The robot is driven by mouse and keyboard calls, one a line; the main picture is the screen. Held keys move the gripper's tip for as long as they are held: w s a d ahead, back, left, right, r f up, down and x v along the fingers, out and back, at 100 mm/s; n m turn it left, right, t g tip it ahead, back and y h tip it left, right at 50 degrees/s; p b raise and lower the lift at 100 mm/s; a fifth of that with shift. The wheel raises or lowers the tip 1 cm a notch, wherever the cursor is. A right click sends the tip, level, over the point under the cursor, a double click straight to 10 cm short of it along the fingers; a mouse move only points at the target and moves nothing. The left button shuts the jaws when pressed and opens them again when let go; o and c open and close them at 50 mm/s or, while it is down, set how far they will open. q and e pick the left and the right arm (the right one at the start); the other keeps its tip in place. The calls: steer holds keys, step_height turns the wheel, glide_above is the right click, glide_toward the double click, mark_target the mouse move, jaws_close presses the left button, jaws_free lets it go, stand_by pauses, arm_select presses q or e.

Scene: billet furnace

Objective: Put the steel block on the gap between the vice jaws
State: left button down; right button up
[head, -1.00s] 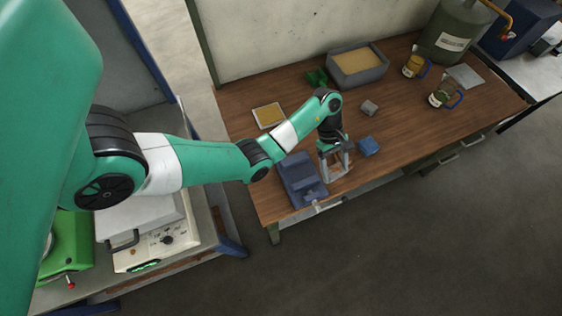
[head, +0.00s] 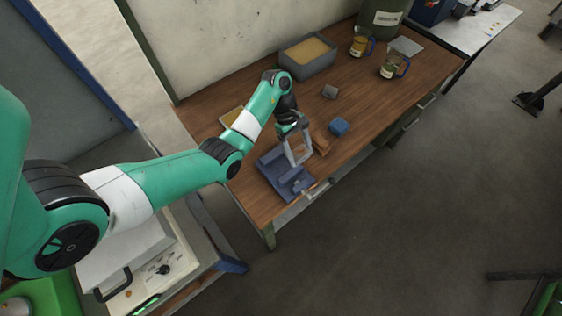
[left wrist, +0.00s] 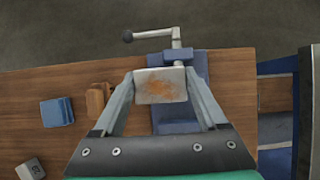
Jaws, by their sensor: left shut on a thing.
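My left gripper (head: 299,161) is shut on the steel block (left wrist: 160,86), a pale grey block with a rusty orange patch on its face. The block sits between both fingertips in the left wrist view; in the head view the fingers mostly hide it. The blue vice (head: 272,178) is at the near edge of the wooden bench, and the gripper is over it. The vice also shows behind the block in the left wrist view (left wrist: 176,124). The gap between its jaws is hidden there by the block. My right gripper is not in view.
Right of the vice lie a brown wooden block (head: 320,143), a blue block (head: 339,126) and a small grey block (head: 329,92). A grey sand-filled bin (head: 308,68) and two jugs stand farther back. The vice handle (left wrist: 155,34) sticks out past the bench edge.

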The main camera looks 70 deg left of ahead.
arm_select(q)
steer(key=s+a+f+b, duration=0.1)
steer(key=s+f, duration=0.1)
steer(key=f, duration=0.1)
steer(key=s+a+f+b, duration=0.1)
steer(key=f, duration=0.1)
steer(key=shift+s+a+b, duration=0.35)
steer(key=shift+s+a+f, duration=0.2)
steer(key=shift+s+f, duration=0.05)
steer(key=shift+f, duration=0.05)
steer(key=f+b, duration=0.1)
steer(key=f, duration=0.2)
steer(key=shift+s+a+f+b, duration=0.2)
steer(key=shift+s+b, duration=0.15)
steer(key=shift+b, duration=0.05)
steer(key=shift+f, duration=0.25)
